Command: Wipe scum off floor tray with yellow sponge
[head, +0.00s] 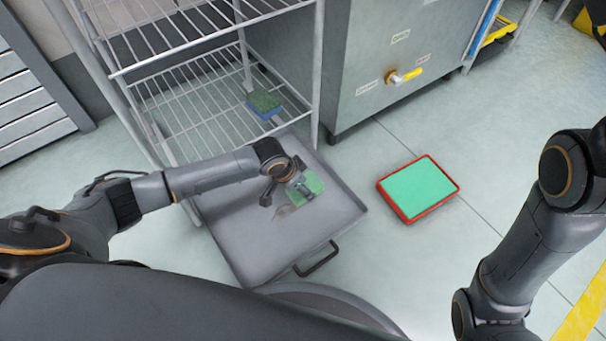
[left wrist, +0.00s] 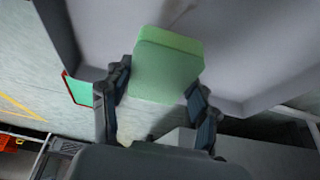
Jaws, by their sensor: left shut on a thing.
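The floor tray (head: 235,240) is a grey metal pan with a handle, lying on the floor. A brownish scum smear (head: 283,212) shows on its bottom. My left gripper (head: 288,189) is over the tray, beside the smear, shut on a sponge (head: 313,182). That sponge looks light green rather than yellow; in the left wrist view the sponge (left wrist: 168,68) sits between the two fingers, close to the tray's grey inner surface. I cannot tell whether it touches the tray. My right arm is at the right of the head view; its gripper is out of frame.
A white wire rack (head: 205,95) stands behind the tray, with a green and blue sponge (head: 264,102) on its lower shelf. A shallow red tray with a green inside (head: 420,188) lies on the floor to the right. A steel cabinet (head: 400,60) stands behind. Floor between is clear.

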